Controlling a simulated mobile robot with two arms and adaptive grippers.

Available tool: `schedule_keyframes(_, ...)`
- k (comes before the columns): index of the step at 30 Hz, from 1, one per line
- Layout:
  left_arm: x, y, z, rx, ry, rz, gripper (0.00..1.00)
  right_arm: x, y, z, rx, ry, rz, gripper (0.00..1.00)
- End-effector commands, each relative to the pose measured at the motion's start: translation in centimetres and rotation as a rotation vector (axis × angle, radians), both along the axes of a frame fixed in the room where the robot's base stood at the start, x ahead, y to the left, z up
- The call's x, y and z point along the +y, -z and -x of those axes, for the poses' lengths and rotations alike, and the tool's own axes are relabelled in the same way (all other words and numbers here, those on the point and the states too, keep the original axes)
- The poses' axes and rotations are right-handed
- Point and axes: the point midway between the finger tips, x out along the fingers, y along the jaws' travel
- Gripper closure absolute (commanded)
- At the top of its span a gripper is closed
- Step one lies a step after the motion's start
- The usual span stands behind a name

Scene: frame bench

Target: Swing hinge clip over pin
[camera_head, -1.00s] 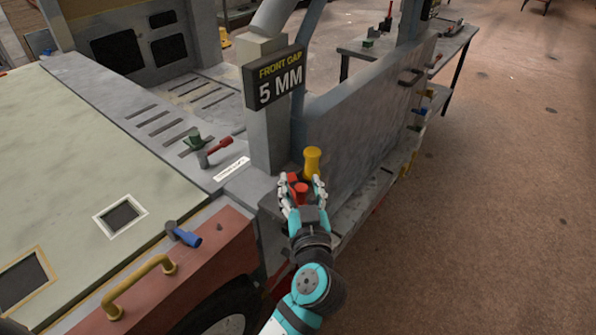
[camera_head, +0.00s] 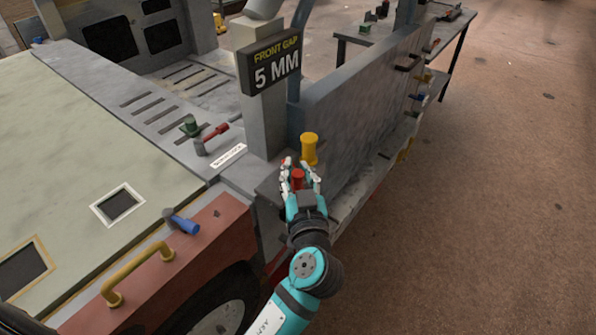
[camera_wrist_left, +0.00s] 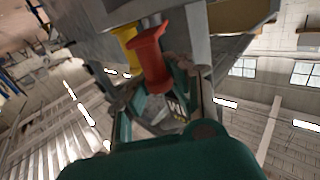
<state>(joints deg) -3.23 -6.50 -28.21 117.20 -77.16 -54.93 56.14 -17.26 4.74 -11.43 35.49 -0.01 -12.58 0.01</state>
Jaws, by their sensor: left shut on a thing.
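A red spool-shaped knob (camera_head: 298,178), which seems to belong to the hinge clip, stands between the fingers of my left gripper (camera_head: 300,180). The gripper is shut on it, at the corner of the grey frame below the sign post. The red knob fills the upper middle of the left wrist view (camera_wrist_left: 151,58). A yellow peg (camera_head: 309,149), perhaps the pin, stands upright just behind the gripper, against the grey side panel. It also shows behind the red knob in the left wrist view (camera_wrist_left: 124,35). The fingers hide the clip's lower part. My right gripper is not in view.
A black "FRONT GAP 5 MM" sign (camera_head: 272,62) is on the grey post close behind. The grey side panel (camera_head: 350,110) runs back on the right. A red-handled clamp (camera_head: 212,138) and blue handle (camera_head: 182,222) lie left. The brown floor at right is clear.

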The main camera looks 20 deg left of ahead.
Motion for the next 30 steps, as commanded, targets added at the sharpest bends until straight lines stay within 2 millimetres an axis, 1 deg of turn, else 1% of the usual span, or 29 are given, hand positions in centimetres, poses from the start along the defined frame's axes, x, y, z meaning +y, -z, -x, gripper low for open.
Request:
schedule_keyframes(8, 0.2, 0.1, 0.2, 0.004, 0.048, 0.001, 1.00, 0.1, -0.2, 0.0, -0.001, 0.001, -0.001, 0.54)
schedule_keyframes(14, 0.7, 0.0, 0.6, 0.005, 0.165, -0.001, 1.00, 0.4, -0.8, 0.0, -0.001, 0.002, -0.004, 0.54)
schedule_keyframes(17, 1.1, -0.1, 0.7, 0.005, 0.247, -0.002, 1.00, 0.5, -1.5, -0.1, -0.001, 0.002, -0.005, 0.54)
schedule_keyframes(30, 3.0, -0.1, 1.0, 0.010, 0.640, -0.007, 1.00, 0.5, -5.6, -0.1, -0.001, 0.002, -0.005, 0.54)
